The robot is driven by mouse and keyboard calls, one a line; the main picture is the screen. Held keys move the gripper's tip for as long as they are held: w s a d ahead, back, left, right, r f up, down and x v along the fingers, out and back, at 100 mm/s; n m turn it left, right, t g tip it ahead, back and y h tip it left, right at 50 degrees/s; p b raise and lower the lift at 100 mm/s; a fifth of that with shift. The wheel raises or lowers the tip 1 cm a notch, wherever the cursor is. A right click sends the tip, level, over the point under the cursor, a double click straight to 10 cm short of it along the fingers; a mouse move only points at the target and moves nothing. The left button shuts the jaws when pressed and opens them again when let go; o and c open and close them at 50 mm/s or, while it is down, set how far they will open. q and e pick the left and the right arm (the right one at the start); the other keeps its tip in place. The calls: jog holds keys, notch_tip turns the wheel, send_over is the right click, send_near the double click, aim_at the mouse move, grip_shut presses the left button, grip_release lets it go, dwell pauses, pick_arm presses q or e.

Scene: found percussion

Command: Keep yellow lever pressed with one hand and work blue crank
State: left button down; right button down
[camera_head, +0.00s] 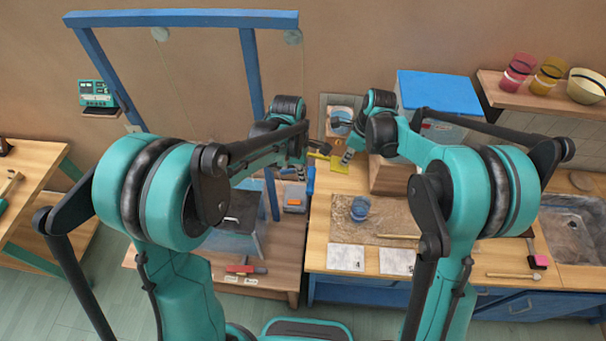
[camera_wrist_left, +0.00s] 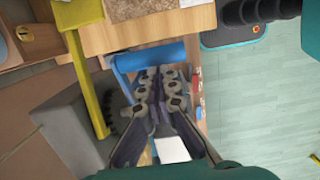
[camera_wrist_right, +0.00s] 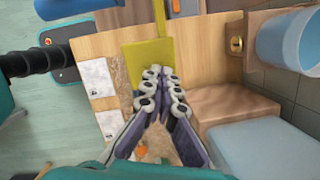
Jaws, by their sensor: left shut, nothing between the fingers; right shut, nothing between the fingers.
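The yellow lever (camera_head: 339,163) lies at the left end of the wooden counter; its flat pad shows in the right wrist view (camera_wrist_right: 150,56) and its long bar in the left wrist view (camera_wrist_left: 91,90). My right gripper (camera_wrist_right: 153,75) is shut and empty, its tips over the pad's near edge; I cannot tell if they touch. The blue crank (camera_head: 311,181) is at the counter's left edge; its round blue handle (camera_wrist_left: 160,57) shows in the left wrist view. My left gripper (camera_wrist_left: 157,72) is shut and empty with its tips at this handle, partly covering it; contact is unclear.
A blue cup (camera_head: 360,208) stands on a brown mat (camera_head: 400,218) on the counter, near two white cards (camera_head: 346,257). A blue-lidded box (camera_head: 435,90) stands behind my right arm. A blue frame (camera_head: 251,75) rises behind my left arm. A sink (camera_head: 568,232) is at right.

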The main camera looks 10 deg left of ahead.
pick_arm(q)
jog(key=shift+d+f+y, duration=0.2)
jog(key=shift+y, duration=0.2)
jog(key=shift+d+f, duration=0.15)
